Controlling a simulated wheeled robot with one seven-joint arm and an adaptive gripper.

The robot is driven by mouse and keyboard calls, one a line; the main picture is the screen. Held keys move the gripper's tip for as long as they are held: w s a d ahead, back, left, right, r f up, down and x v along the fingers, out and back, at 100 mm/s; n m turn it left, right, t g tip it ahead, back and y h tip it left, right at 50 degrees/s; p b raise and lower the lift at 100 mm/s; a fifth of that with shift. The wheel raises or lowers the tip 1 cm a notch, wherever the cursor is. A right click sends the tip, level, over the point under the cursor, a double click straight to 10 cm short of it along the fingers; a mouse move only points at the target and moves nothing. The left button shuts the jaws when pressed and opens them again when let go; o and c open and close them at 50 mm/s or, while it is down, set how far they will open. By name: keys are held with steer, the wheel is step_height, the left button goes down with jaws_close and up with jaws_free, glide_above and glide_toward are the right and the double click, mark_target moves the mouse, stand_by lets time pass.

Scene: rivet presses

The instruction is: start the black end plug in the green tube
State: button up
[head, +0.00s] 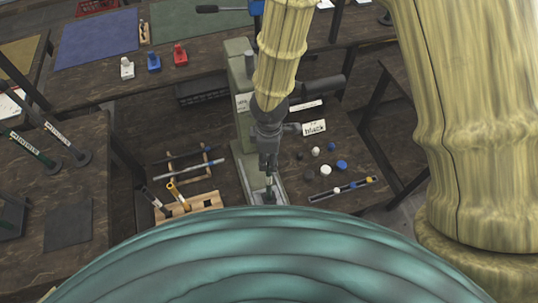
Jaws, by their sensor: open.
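My gripper (268,163) points down in front of the grey-green press (240,70). Its fingers are small in this view, and I see nothing clearly held between them. Below them a short dark green upright piece (269,196), which looks like the green tube, stands on the pale press base (281,189). I cannot tell whether a plug sits in its top or whether the fingers touch it. A small black plug (300,156) and a larger black one (309,174) lie on the bench to the right.
White (326,170) and blue (341,165) plugs lie near the black ones. A narrow tray (329,193) holds small coloured pieces. Left of the press are a wooden rack (205,201) and several tubes. Stamps, including a red one (180,55), stand on the far bench.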

steer(key=shift+r, duration=3.65)
steer(key=shift+s, duration=0.1)
